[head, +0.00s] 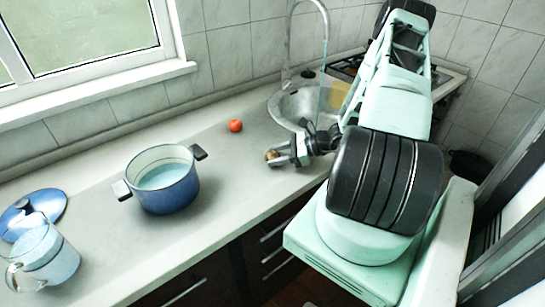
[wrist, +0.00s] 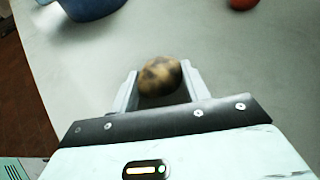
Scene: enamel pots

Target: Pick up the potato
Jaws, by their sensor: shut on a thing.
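The potato (wrist: 160,77) is brown and mottled with dark patches. It sits between the two fingers of my gripper (wrist: 161,92) in the wrist view, and the gripper is shut on it. In the head view the potato (head: 271,155) shows at the tip of my gripper (head: 277,157), over the counter right of the pot. Whether the potato touches the counter is hard to tell.
A blue pot (head: 165,180) with dark handles stands left on the counter (head: 225,190). A red tomato-like item (head: 235,126) lies behind my gripper. A blue lid (head: 38,208) and a glass jug (head: 42,258) are at far left. The sink (head: 300,103) is behind.

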